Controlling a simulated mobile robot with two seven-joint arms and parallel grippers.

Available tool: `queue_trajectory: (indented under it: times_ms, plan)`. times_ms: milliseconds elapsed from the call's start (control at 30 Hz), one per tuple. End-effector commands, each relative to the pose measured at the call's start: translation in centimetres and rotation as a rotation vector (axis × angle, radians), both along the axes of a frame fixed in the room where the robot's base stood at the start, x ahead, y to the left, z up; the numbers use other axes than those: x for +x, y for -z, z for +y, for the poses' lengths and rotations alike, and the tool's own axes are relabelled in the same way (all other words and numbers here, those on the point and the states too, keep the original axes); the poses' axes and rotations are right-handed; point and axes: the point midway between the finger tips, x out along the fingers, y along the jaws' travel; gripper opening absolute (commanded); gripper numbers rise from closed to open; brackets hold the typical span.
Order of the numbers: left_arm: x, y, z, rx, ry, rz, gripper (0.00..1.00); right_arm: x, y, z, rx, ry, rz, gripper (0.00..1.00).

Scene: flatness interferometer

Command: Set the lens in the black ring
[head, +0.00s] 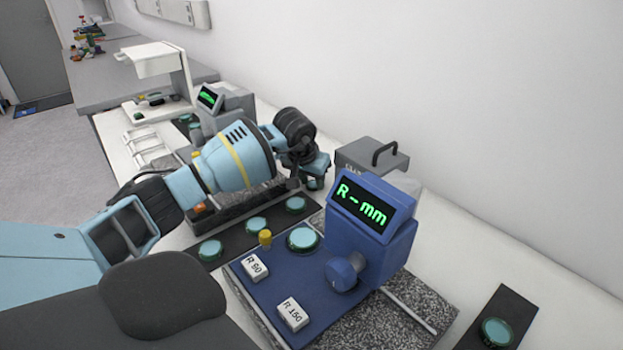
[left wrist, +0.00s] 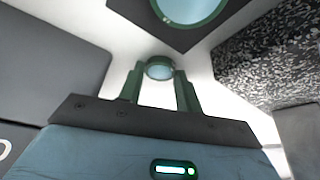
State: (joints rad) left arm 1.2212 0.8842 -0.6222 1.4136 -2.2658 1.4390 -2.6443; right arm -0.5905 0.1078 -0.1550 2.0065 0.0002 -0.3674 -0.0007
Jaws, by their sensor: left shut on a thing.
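My left gripper (head: 314,180) reaches in from the left, past the blue gauge, near the grey box with a handle. In the left wrist view its two green fingers (left wrist: 160,78) are shut on a small round lens (left wrist: 159,68) with a dark green rim and pale blue face. In the head view the held lens is mostly hidden by the gripper. I cannot make out a separate black ring for certain in either view. My right gripper is not in view.
A blue gauge (head: 385,240) reading "R-mm" stands on a speckled granite slab (head: 385,325). Other green-rimmed lenses lie on a dark strip (head: 232,238), and one (head: 497,332) lies at right. A grey box (head: 370,160) with a handle stands behind. A white instrument (head: 155,60) is farther left.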

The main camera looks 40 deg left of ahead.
Motion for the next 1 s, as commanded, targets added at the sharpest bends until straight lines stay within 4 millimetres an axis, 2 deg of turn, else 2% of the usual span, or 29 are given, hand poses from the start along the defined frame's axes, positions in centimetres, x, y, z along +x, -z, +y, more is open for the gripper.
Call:
queue_trajectory:
  times_ms: [33,67,200,467,633,1000]
  plan:
    - [0.0,0.3,0.0,0.001,0.000,0.001,0.12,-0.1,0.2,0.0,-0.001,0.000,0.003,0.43]
    - [0.0,0.2,0.0,0.000,0.000,0.001,0.38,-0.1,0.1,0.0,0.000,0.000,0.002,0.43]
    - [0.0,0.1,0.0,0.000,0.000,0.000,0.56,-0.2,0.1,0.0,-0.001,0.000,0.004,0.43]
    - [0.0,0.1,0.0,0.000,0.000,0.000,0.56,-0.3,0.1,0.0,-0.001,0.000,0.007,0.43]
    - [-0.2,-1.0,0.0,0.001,0.000,-0.002,0.56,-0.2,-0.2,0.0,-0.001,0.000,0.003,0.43]
    - [-2.8,-7.5,-0.7,0.001,0.000,-0.004,0.56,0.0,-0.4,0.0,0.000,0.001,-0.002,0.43]
